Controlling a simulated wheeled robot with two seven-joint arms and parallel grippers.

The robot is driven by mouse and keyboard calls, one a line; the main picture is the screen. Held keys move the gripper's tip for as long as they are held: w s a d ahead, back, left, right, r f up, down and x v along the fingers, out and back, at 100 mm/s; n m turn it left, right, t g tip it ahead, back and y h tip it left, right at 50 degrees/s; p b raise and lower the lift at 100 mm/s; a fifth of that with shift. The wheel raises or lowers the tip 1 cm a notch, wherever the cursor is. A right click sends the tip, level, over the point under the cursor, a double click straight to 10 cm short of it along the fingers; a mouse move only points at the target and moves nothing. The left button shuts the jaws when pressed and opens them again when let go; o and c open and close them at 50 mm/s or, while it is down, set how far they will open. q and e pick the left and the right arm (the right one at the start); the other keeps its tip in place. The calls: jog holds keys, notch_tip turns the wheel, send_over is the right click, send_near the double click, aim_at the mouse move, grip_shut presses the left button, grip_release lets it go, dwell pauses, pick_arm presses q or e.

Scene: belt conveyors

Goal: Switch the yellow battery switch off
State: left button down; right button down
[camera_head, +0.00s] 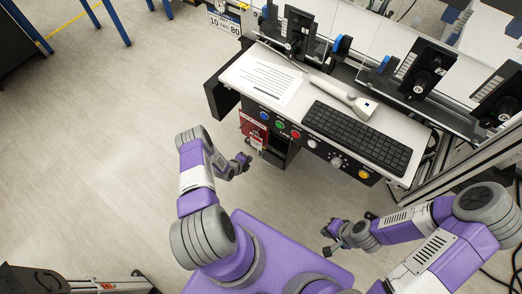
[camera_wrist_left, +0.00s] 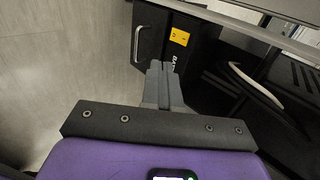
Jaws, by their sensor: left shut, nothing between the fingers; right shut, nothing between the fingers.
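In the left wrist view, a small yellow switch plate (camera_wrist_left: 179,37) sits on the face of a black box (camera_wrist_left: 152,25), with partly hidden white lettering starting "BAT" below it. My left gripper (camera_wrist_left: 158,66) is shut and empty, its fingertips showing just below and left of the yellow plate. I cannot tell whether they touch the box or which way the switch is set. In the head view, my left gripper (camera_head: 245,158) is low beside the left end of the workstation. My right gripper (camera_head: 326,232) is shut and empty, near my base.
A metal handle (camera_wrist_left: 137,44) stands out from the black box. The workstation (camera_head: 225,78) carries a paper sheet (camera_head: 264,78), a handheld scanner (camera_head: 345,97) and a keyboard (camera_head: 357,137). Coloured buttons (camera_head: 280,125) line its front edge. Open floor lies to the left.

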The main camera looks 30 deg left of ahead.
pick_arm(q)
jog(key=b+x, duration=0.2)
jog(key=x, duration=0.2)
jog(key=w+r+b+x, duration=0.1)
jog(key=b+x, duration=0.2)
jog(key=x, duration=0.2)
jog(key=b+x, duration=0.3)
jog(key=x, duration=0.1)
jog(key=shift+w+d+r, duration=0.1)
jog(key=shift+w+r, duration=0.1)
jog(key=shift+w, duration=0.15)
